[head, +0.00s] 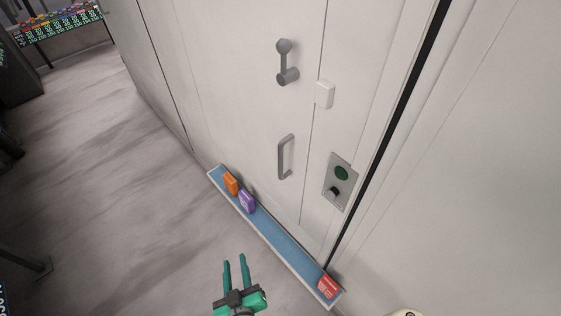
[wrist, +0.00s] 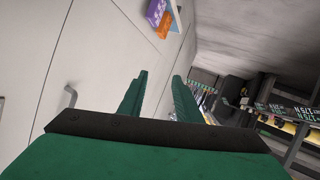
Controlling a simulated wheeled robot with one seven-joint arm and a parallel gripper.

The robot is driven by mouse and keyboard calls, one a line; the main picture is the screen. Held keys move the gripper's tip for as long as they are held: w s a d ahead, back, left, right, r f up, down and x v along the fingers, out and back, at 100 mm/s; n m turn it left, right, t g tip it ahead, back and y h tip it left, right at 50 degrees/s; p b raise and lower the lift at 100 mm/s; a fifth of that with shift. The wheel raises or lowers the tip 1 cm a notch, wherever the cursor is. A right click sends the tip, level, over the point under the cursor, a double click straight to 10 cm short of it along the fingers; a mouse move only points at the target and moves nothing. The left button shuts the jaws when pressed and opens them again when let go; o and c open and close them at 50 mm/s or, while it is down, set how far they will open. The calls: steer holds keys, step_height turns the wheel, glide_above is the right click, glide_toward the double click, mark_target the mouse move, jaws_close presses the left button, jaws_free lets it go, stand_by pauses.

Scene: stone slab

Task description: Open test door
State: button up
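The test door (head: 240,80) is a pale panel in the white wall and looks closed against the panel beside it. A grey D-shaped handle (head: 285,157) is fixed near its right edge, with a grey lever-like fitting (head: 287,62) above. A grey handle (wrist: 70,95) also shows at the left of the wrist view. My gripper (head: 236,263) has green fingers, which stand apart with nothing between them. It is below and left of the handle in the head view, clear of the door. The fingers also show in the wrist view (wrist: 160,95).
A narrow blue shelf (head: 275,236) runs along the wall below the handle. It holds an orange box (head: 231,184), a purple box (head: 247,202) and a red box (head: 328,286). Open floor lies left.

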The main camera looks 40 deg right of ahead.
steer(key=w+d+r+m+g+h, duration=0.1)
steer(key=w+d+r+m+h, duration=0.15)
steer(key=w+d, duration=0.25)
steer(key=m+g+h, duration=0.7)
steer(key=m+h, duration=0.3)
steer(key=m, duration=0.1)
glide_toward(279, 164)
steer(key=shift+y, duration=0.25)
steer(key=x, duration=1)
steer(key=shift+d+r, duration=0.2)
steer(key=shift+d, duration=0.15)
steer(key=shift+c, duration=0.3)
jaws_close()
